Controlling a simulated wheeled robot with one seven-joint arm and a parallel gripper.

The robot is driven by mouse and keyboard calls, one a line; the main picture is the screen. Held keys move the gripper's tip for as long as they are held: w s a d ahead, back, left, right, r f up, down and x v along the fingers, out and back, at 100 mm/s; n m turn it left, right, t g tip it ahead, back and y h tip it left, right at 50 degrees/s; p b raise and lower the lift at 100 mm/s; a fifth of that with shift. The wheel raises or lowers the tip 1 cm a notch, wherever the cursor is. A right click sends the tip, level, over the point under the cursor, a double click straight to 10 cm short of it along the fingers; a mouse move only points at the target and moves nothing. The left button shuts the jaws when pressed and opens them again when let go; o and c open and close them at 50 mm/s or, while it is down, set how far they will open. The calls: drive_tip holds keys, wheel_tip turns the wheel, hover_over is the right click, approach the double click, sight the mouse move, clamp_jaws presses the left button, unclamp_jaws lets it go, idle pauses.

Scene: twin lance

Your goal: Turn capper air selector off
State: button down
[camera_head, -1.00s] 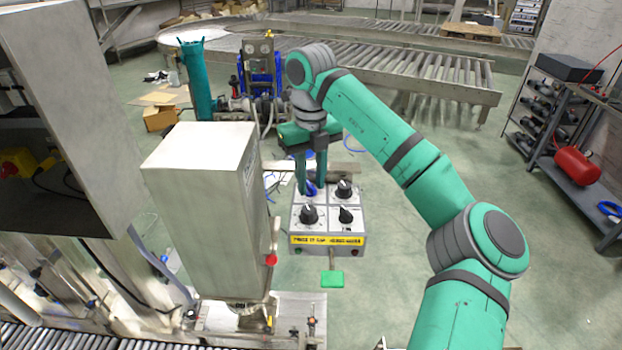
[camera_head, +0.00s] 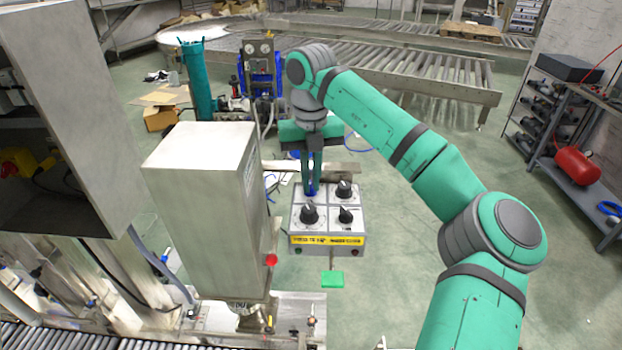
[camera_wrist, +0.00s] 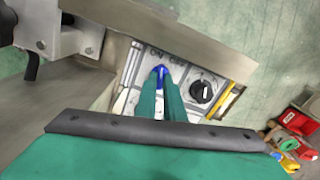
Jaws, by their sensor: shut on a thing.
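The control box (camera_head: 328,240) has a grey top with several knobs and a yellow label strip on its front. My gripper (camera_head: 311,186) points down at the box's back left and is shut on a blue selector knob (camera_head: 310,190). In the wrist view, my green fingers (camera_wrist: 161,90) are on both sides of the blue knob (camera_wrist: 160,70), with "ON" and "OFF" lettering beyond it. The fingers hide most of the knob. A black knob (camera_wrist: 201,92) sits beside it. Three black knobs show in the head view, at back right (camera_head: 343,189), front left (camera_head: 309,213) and front right (camera_head: 345,215).
A tall steel cabinet (camera_head: 205,210) with a red button (camera_head: 271,260) stands close left of the box. A green pad (camera_head: 332,279) is in front of the box. Roller conveyors (camera_head: 400,70) lie behind. The floor to the right is clear up to a shelf with a red tank (camera_head: 577,166).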

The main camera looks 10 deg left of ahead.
drive_tip(key=m, duration=0.4)
drive_tip(key=shift+a+m, duration=0.1)
drive_tip(key=shift+m, duration=2.2)
drive_tip(key=shift+s+a, duration=0.1)
drive_tip(key=c, duration=1.9)
unclamp_jaws()
drive_tip(key=shift+o, duration=0.2)
drive_tip(key=shift+r, duration=0.1)
wheel_tip(320, 180, up, 11)
drive_tip(key=shift+f, duration=0.2)
